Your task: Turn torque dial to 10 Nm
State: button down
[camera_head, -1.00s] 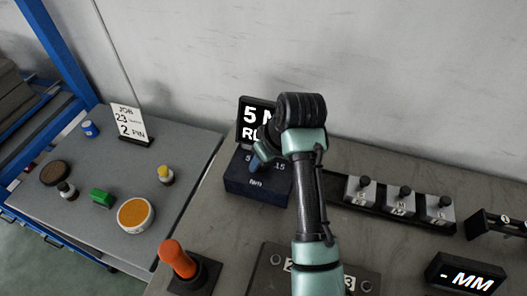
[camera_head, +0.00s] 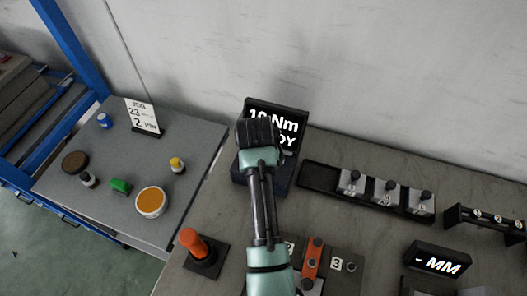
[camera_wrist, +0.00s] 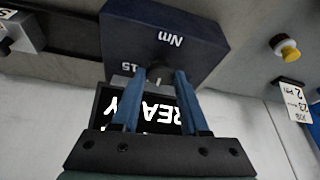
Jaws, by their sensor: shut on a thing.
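The dark blue torque box (camera_head: 286,178) stands on the bench against the wall, partly hidden behind my arm. The display (camera_head: 289,125) behind it shows "10 Nm" and part of a second line ending in "DY". In the wrist view, the box (camera_wrist: 165,38) appears upside down with "Nm" and "15" marks, and the display (camera_wrist: 155,108) reads "READY". My gripper (camera_wrist: 158,76) has its two blue fingers closed on the small dark torque dial (camera_wrist: 158,71) on the box's top. The dial's pointer is mostly hidden, and my arm hides the fingers in the head view.
To the right lies a black tray (camera_head: 318,178) with several grey blocks. An orange-handled tool (camera_head: 193,243) stands in front on the left. An orange part (camera_head: 312,258) sits on a numbered plate. A "- MM" display (camera_head: 438,262) is at lower right. A job card (camera_head: 142,116) stands on the left table.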

jog(key=shift+m, duration=0.4)
jog(key=shift+c, duration=2.1)
grip_release()
jog(key=shift+r, duration=0.1)
jog(key=v, duration=1.2)
jog(key=shift+s+a+r, duration=0.2)
jog(key=shift+r, duration=0.15)
